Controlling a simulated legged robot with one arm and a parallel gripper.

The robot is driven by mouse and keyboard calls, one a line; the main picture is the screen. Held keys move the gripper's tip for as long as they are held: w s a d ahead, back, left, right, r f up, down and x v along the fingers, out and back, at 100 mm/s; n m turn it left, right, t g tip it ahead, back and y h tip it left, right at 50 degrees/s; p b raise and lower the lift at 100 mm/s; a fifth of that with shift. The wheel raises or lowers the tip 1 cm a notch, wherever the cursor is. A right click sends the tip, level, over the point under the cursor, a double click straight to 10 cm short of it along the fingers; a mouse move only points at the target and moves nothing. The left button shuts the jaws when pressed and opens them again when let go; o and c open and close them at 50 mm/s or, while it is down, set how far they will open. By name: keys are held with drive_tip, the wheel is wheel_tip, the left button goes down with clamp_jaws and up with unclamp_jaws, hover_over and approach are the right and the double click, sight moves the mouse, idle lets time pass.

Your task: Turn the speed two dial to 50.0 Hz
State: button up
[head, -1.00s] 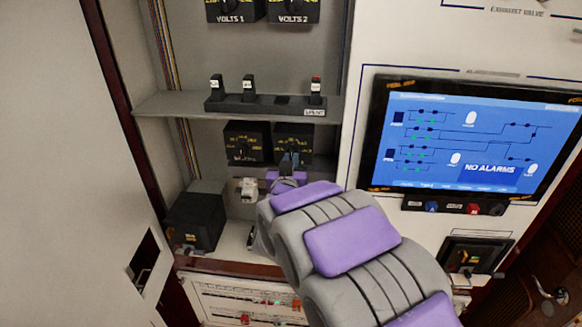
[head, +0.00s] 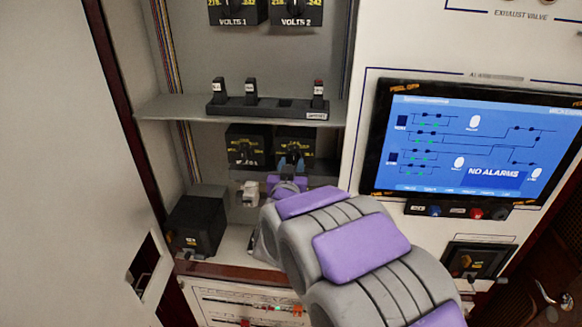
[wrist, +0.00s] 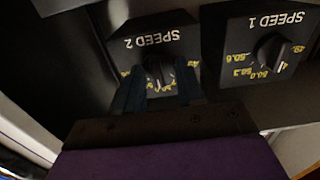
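The speed two dial is a black box with yellow markings and a dark round knob, labelled SPEED 2. It shows upside down in the wrist view (wrist: 158,68) and in the head view (head: 296,141), below the shelf. My gripper (wrist: 157,80) is at this dial, with one dark finger on each side of the knob and a gap between them. I cannot tell whether the fingers touch the knob. The fingers hide part of the scale, so the setting is unreadable. My gripper also shows in the head view (head: 291,163), in front of the dial.
The speed one dial (wrist: 268,55) is beside it, on the left in the head view (head: 246,146). A shelf (head: 180,107) with a row of black breakers (head: 267,108) is above. A black box (head: 197,222) stands lower left. A blue screen (head: 470,145) is at right.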

drive_tip(key=s+b, duration=0.6)
drive_tip(key=s, duration=1.1)
drive_tip(key=shift+s+a+b, duration=0.15)
drive_tip(key=shift+a+b, duration=0.2)
